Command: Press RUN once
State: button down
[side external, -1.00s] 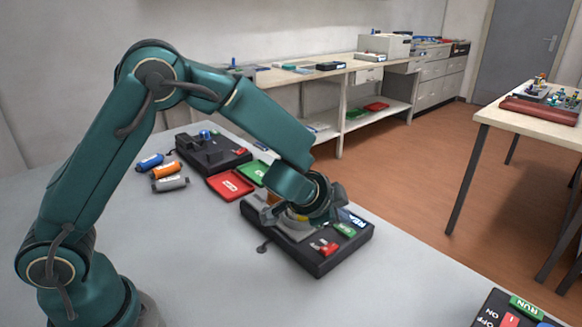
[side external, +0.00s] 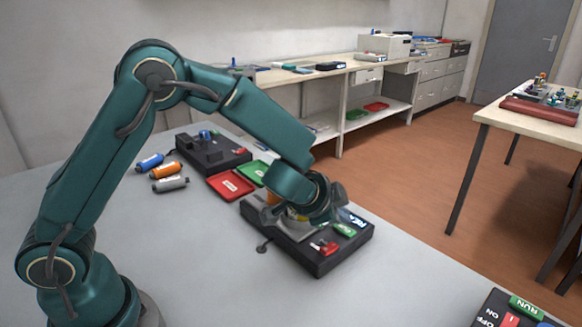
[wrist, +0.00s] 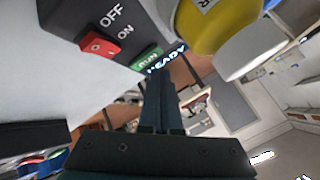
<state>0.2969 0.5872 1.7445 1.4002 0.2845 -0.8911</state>
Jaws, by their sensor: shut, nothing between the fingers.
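A black machine (side external: 310,262) on the grey table has a green RUN button (side external: 345,230), a red ON/OFF switch (side external: 323,248) and a lit display (side external: 352,218).
A yellow cartridge (wrist: 215,25) is close beside the fingers. Red (side external: 230,185) and green (side external: 252,172) trays, a second black unit (side external: 212,152) and blue, orange and grey cartridges (side external: 170,184) lie farther left. Another RUN panel (side external: 510,310) is cut off at bottom right.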

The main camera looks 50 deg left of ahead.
jog(key=shift+f, duration=0.1)
dwell(0.5)
jog(key=shift+f, duration=0.35)
